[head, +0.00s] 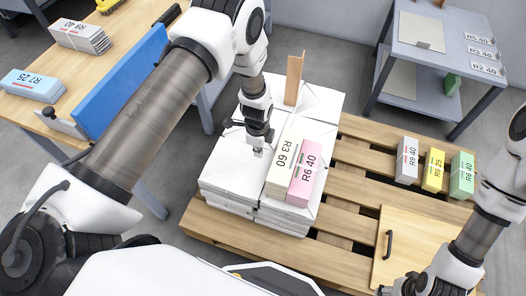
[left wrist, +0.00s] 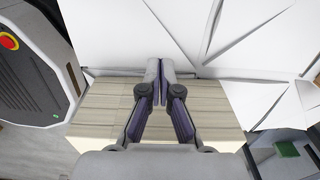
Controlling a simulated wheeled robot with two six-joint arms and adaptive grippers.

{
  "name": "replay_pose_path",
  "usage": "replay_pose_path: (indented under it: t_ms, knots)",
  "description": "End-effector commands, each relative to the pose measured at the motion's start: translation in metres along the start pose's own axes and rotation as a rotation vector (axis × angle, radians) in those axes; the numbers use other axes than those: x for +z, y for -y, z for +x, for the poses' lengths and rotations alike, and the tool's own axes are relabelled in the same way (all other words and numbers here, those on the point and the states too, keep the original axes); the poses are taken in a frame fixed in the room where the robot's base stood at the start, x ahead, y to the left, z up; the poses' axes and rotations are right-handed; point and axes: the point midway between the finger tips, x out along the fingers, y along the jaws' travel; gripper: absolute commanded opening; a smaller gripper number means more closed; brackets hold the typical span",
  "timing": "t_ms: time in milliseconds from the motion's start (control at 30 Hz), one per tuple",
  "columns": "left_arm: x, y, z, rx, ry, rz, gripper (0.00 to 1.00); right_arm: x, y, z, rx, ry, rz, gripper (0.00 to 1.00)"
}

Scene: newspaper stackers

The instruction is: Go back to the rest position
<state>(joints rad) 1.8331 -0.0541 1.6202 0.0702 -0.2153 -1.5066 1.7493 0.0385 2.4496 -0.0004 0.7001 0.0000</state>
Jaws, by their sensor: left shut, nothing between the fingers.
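My left gripper (head: 257,150) points down close over the white wrapped stacks (head: 232,177) on the pallet, just left of the cream bundle marked R3 60 (head: 284,165). In the left wrist view its fingers (left wrist: 163,72) are together and empty. Behind them is a pale striped surface (left wrist: 105,98), with white wrapped faces (left wrist: 240,30) beyond; whether the fingers touch anything is unclear. The pink bundle R6 40 (head: 305,172) lies beside the cream one. My right arm comes in at the lower right; its fingers are not clear at the bottom edge.
The wooden pallet (head: 350,190) carries a lidded board with a handle (head: 420,240) and small bundles R9 40 (head: 407,160), R6 35 (head: 433,170) and R8 40 (head: 461,175). A brown upright piece (head: 294,80) stands behind. A table (head: 110,85) is left, a grey shelf (head: 470,15) right.

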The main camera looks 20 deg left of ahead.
Motion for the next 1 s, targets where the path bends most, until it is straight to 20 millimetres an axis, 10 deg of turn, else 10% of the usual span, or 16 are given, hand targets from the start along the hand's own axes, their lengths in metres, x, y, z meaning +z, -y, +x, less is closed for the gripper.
replay_pose_path:
  t_ms: [300,733,867,1000]
  knots:
    - [-0.001,0.001,-0.077,-0.003,0.000,0.001,0.00,0.000,0.000,-0.018,0.000,0.000,0.002,0.56]
    - [0.000,-0.007,-0.074,0.019,0.001,-0.001,0.00,0.000,0.000,-0.018,0.000,0.000,0.002,0.56]
    - [0.011,-0.057,-0.044,0.132,0.005,-0.019,0.00,0.000,0.000,-0.018,0.000,0.000,0.002,0.56]
    - [0.032,-0.161,-0.011,0.258,0.037,-0.161,0.00,0.000,0.000,-0.018,0.000,0.000,0.002,0.56]
